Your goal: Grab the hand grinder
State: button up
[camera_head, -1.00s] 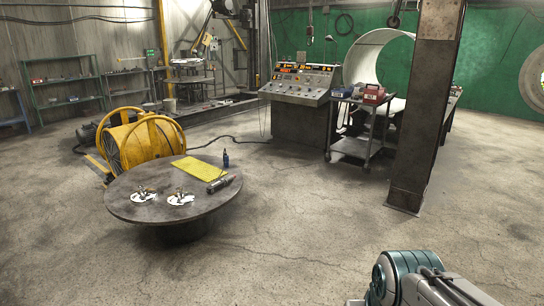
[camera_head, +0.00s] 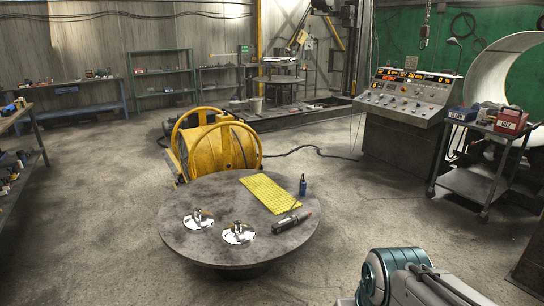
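The hand grinder (camera_head: 292,221) is a dark grey, long tool with a reddish end. It lies on the right front part of the round grey table (camera_head: 190,250), just below a yellow mat (camera_head: 268,192). A part of my arm shows at the bottom right, in front of and to the right of the table, well apart from the grinder. My gripper's fingers cannot be made out.
Two shiny discs with small fittings (camera_head: 197,219) (camera_head: 238,233) lie on the table's front left. A dark blue bottle (camera_head: 303,186) stands by the mat. A yellow reel (camera_head: 217,147) is behind the table. A control console (camera_head: 398,130) and cart (camera_head: 470,186) stand right. Floor ahead is clear.

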aim_at(277, 228)
jog(key=u, duration=0.25)
jog(key=i, duration=0.7)
jog(key=u, duration=0.6)
jog(key=i, duration=1.5)
jog(key=z, duration=0.85)
jog(key=i, duration=1.1)
jog(key=z, duration=0.75)
